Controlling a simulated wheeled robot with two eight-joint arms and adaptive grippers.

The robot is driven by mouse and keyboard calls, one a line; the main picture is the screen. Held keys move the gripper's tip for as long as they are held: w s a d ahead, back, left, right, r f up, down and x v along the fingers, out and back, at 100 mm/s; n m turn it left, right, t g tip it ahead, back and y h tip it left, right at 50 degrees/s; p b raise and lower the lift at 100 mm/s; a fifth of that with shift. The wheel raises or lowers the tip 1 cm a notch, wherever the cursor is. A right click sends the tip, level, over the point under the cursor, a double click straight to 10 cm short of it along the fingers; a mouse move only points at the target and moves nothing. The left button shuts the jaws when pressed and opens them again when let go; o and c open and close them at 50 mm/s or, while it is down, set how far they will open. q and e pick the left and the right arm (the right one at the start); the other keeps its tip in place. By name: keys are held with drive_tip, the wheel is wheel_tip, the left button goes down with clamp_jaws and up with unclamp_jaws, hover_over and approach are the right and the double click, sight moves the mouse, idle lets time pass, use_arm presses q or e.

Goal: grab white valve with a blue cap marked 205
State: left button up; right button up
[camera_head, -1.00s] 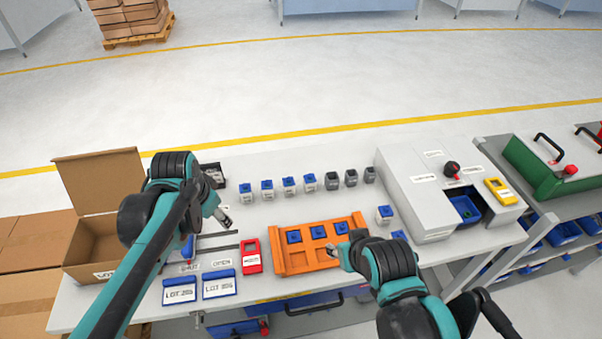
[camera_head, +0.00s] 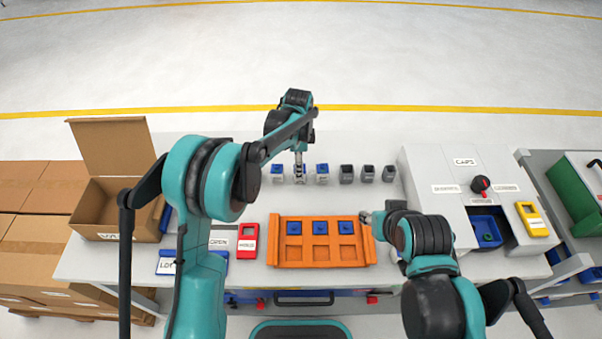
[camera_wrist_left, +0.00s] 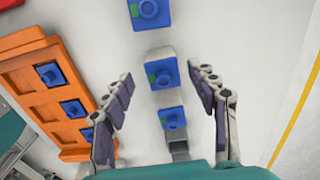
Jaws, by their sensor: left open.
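White valves with blue caps stand in a row on the table; in the head view one (camera_head: 277,170) is left of my left gripper (camera_head: 299,160) and one (camera_head: 322,170) is right of it. Another (camera_head: 299,177) is directly below the gripper, partly hidden. In the left wrist view my left gripper (camera_wrist_left: 160,80) is open and empty, with a blue-capped valve (camera_wrist_left: 162,70) between its fingertips. A second blue cap (camera_wrist_left: 172,118) shows nearer the finger bases, and a third (camera_wrist_left: 148,12) beyond the tips. No marking 205 is readable. My right gripper (camera_head: 367,218) is beside the orange tray's right end, its jaws unclear.
The orange tray (camera_head: 320,265) holds three blue-capped pieces. Several dark valves (camera_head: 368,173) continue the row rightward. A grey machine (camera_head: 440,190) stands right, an open cardboard box (camera_head: 110,205) left. A red item (camera_head: 247,240) lies left of the tray.

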use_arm(q)
drive_tip(key=f, duration=0.2)
drive_tip(key=f+b, duration=0.1)
drive_tip(key=f, duration=0.2)
drive_tip(key=shift+w+d, duration=0.2)
drive_tip(key=shift+r, duration=0.1)
drive_tip(key=shift+c, duration=0.7)
drive_tip(key=c, duration=1.2)
drive_tip(key=shift+o, duration=0.2)
